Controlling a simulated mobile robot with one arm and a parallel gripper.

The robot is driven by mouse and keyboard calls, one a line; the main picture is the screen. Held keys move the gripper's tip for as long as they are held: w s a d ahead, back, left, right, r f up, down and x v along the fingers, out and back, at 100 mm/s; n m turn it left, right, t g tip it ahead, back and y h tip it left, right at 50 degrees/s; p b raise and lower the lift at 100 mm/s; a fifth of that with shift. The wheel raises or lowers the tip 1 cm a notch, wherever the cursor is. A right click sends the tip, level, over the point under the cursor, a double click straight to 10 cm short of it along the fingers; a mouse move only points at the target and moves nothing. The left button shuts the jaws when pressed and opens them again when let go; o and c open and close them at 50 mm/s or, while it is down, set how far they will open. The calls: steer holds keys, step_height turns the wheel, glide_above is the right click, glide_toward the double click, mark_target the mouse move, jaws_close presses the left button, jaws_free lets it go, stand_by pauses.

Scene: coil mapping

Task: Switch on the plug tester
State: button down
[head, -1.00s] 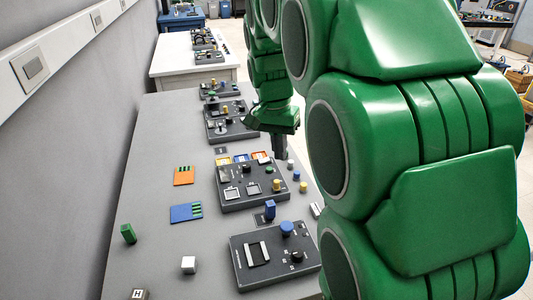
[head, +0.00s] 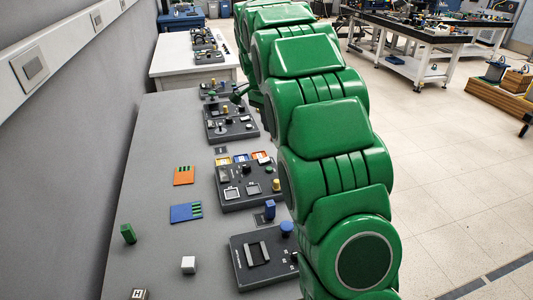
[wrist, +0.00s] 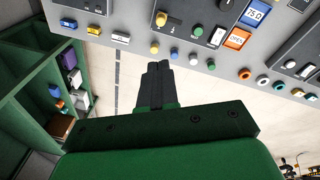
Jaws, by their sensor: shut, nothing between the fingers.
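My gripper (wrist: 158,78) shows in the wrist view with its dark fingers together and empty. The fingertips point at the edge of a grey panel with knobs and buttons (wrist: 188,14) and do not appear to touch it. In the head view my arm hides most of the gripper.
A white table (head: 180,62) stands beyond. The wall is at left; open floor lies at right.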

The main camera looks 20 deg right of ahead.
mark_target(268, 158)
steer(key=w+f+m, duration=0.2)
steer(key=w+f, duration=0.2)
steer(key=w, duration=0.3)
steer(key=w+d+f+m, duration=0.1)
steer(key=w+f+m, duration=0.2)
steer(key=w+f, duration=0.2)
steer(key=shift+w+d+f+t, duration=0.2)
steer(key=shift+w+d+t, duration=0.1)
steer(key=shift+w, duration=1.35)
steer(key=f, duration=0.4)
steer(key=d+f, duration=0.1)
steer(key=f, duration=0.4)
steer(key=d+f, duration=0.1)
steer(key=f, duration=0.4)
steer(key=shift+d, duration=0.1)
